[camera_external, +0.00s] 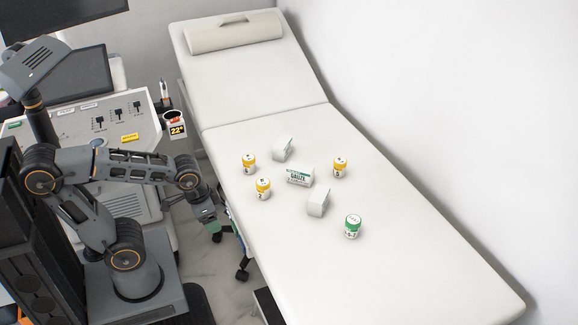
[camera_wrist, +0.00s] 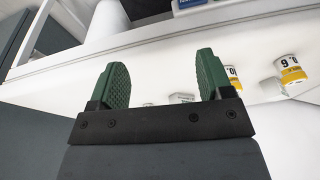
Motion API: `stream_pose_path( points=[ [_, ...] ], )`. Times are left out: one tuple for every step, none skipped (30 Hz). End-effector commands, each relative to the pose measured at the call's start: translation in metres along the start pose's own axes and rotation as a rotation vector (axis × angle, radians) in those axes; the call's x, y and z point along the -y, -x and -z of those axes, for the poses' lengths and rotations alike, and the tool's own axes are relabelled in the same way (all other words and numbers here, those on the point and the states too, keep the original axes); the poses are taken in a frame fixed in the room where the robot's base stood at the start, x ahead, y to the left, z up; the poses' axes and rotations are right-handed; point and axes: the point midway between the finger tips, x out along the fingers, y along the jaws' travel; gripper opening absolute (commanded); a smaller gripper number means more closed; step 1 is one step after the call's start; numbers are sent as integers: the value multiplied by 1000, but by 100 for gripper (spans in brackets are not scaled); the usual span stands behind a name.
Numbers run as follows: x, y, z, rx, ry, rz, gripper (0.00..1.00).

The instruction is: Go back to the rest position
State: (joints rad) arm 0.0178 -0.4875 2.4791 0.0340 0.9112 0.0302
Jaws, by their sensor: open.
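My gripper (camera_external: 214,229) hangs low beside the left edge of the exam couch, below the level of its top, in the external view. My arm is bent, with its forearm reaching right from the elbow. In the wrist view, the two green fingers of my gripper (camera_wrist: 160,85) stand apart with nothing held between them. My gripper touches none of the items on the couch.
The white couch (camera_external: 400,275) bears yellow-capped jars (camera_external: 249,164), a green-capped jar (camera_external: 352,227), a gauze box (camera_external: 300,177) and white boxes (camera_external: 318,202). A grey console (camera_external: 120,135) stands behind my arm. A narrow floor gap (camera_external: 200,262) lies beside the couch.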

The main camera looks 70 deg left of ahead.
Motion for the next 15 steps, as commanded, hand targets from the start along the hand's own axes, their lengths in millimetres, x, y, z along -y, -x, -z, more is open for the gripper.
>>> stream_pose_path(
  points=[
    [-1, 1, -2, -10, 39, -16, 73],
    [-2, 1, -3, -13, 55, -24, 73],
    [-3, 1, -4, -15, 69, -31, 73],
    [-3, 2, -4, -16, 75, -33, 73],
    [-3, 2, -4, -17, 78, -35, 73],
    [-3, 2, -4, -17, 79, -35, 73],
    [-3, 2, -4, -16, 79, -35, 73],
    [-3, 2, -4, -16, 78, -35, 73],
    [-3, 2, -4, -16, 77, -34, 73],
    [-3, 2, -4, -16, 76, -34, 73],
    [-3, 2, -4, -16, 76, -34, 73],
    [-3, 2, -4, -16, 75, -34, 73],
    [-3, 3, -4, -16, 75, -34, 73],
    [-3, 4, -3, -16, 75, -33, 73],
    [-3, 7, -2, -17, 75, -33, 73]
  ],
)
